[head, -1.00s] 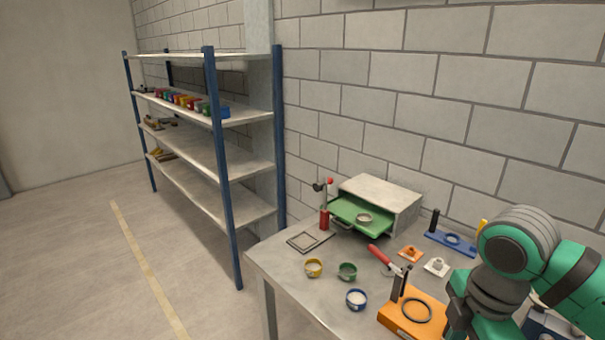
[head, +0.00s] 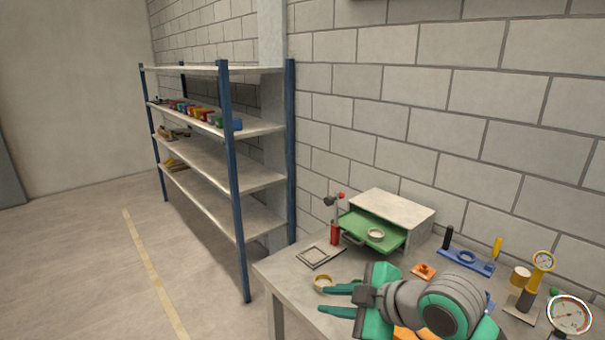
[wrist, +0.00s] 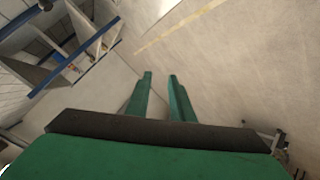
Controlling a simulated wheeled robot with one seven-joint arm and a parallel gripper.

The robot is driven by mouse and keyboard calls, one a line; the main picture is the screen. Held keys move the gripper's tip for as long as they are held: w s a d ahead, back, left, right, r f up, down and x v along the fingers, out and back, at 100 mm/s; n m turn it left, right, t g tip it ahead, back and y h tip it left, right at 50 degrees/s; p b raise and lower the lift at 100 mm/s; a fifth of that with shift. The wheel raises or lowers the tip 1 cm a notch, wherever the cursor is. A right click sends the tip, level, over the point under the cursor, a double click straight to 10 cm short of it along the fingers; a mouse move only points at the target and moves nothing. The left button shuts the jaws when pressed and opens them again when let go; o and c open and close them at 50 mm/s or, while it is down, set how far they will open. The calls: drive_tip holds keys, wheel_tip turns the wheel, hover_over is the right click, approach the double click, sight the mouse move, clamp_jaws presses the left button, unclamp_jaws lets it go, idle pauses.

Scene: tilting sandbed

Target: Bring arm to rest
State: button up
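My gripper (head: 322,300) is held above the left front part of the grey workbench (head: 283,273), pointing left in the head view. Its two green fingers are apart with nothing between them. In the wrist view the fingers (wrist: 161,85) also show a gap, with only bare floor beyond them. My arm and gripper hide much of the bench's front, including most of an orange block (head: 403,333). A yellow ring (head: 322,282) shows just behind the fingers.
A grey cabinet (head: 405,212) with an open green drawer (head: 365,231) holding a ring stands at the back. A red stand (head: 335,233), blue fixture (head: 467,260) and gauges (head: 570,314) are on the bench. Blue-posted shelving (head: 232,170) stands left; open floor (head: 90,270) lies beside it.

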drive_tip(key=w+a+r+m+t+y, duration=0.3)
drive_tip(key=w+a+m+t+y, duration=0.15)
drive_tip(key=a, duration=0.45)
wheel_tip(320, 180, down, 6)
drive_tip(key=s+a+m+t+h, duration=0.1)
drive_tip(key=m+t+h, duration=0.3)
drive_tip(key=m+t, duration=0.3)
drive_tip(key=s+f+m+g+h, duration=0.1)
drive_tip(key=s+f+m+h, duration=0.75)
drive_tip(key=s+f, duration=0.8)
drive_tip(key=s+d+f+n+g, duration=0.1)
drive_tip(key=s+f, duration=0.3)
drive_tip(key=s, duration=0.8)
drive_tip(key=s+d+f+n+g, duration=0.2)
drive_tip(key=s+f, duration=0.2)
drive_tip(key=s, duration=0.8)
drive_tip(key=shift+s+d, duration=0.2)
drive_tip(key=shift+d, duration=0.2)
